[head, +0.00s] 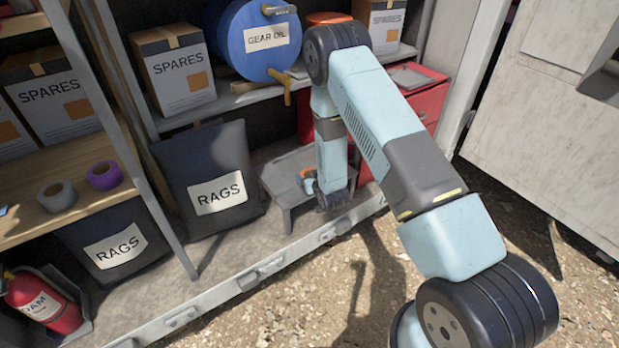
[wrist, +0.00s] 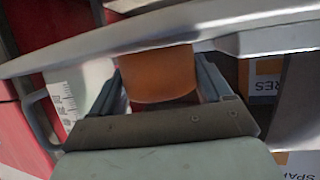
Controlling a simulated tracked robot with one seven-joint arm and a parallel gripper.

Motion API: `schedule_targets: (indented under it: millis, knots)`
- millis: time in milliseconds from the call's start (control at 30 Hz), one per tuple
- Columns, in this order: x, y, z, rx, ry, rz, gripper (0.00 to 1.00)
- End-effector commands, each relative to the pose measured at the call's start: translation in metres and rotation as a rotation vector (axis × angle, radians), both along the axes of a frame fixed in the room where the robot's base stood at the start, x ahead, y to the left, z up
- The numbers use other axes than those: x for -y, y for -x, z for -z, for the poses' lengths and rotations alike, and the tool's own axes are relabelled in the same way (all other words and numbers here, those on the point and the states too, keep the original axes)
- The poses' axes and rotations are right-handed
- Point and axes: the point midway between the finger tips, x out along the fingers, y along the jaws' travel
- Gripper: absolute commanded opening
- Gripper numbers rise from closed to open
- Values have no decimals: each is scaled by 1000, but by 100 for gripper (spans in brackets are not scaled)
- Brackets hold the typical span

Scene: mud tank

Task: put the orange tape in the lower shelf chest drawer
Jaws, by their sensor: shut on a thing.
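My gripper (head: 309,183) is low in front of the shelf unit, by a grey step stool (head: 279,196). It is shut on the orange tape (wrist: 160,75), which shows between the two fingers in the wrist view. In the head view only a small bit of orange (head: 306,173) shows at the gripper. A red chest (head: 366,172) on the lower shelf is mostly hidden behind my arm. Its drawer state cannot be told. In the wrist view, red surfaces (wrist: 25,140) with a grey handle lie at the left.
A RAGS bag (head: 170,170) stands left of the stool. Another red chest (head: 432,92) is at the right. Grey tape (head: 57,196) and purple tape (head: 104,176) lie on the left shelf.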

Motion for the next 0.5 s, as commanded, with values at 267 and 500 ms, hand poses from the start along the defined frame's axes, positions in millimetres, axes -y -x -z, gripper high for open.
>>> schedule_targets:
  millis: [267,500]
  knots:
    - [1,0,3,1,0,1,47]
    - [1,0,4,0,0,1,94]
